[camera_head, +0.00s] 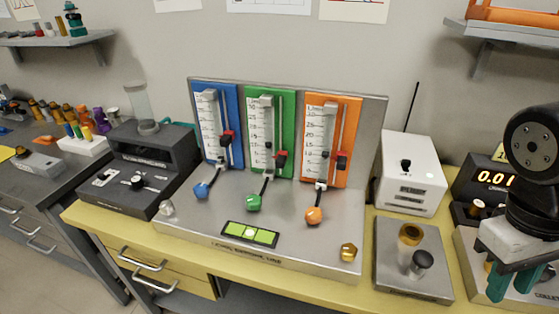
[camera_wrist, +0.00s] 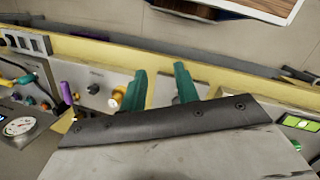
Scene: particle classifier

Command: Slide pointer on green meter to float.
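The green meter (camera_head: 270,130) stands between the blue and orange meters on the grey stand. It has a clear tube with a white scale, and a slide rail on its right. Its red and black pointer (camera_head: 281,159) sits low on that rail. A small dark spot in the tube, a little higher than the pointer, may be the float; it is too small to tell. My gripper (camera_head: 512,283) is at the far right, well away from the meter. In the wrist view my gripper (camera_wrist: 159,72) shows two teal fingers apart with nothing held between them.
The blue meter (camera_head: 216,110) and orange meter (camera_head: 330,115) flank the green one, each with its own red pointer. Coloured knobs and a green level (camera_head: 250,234) are in front. A white box (camera_head: 410,178) and a metal plate (camera_head: 390,272) lie between the stand and my arm.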

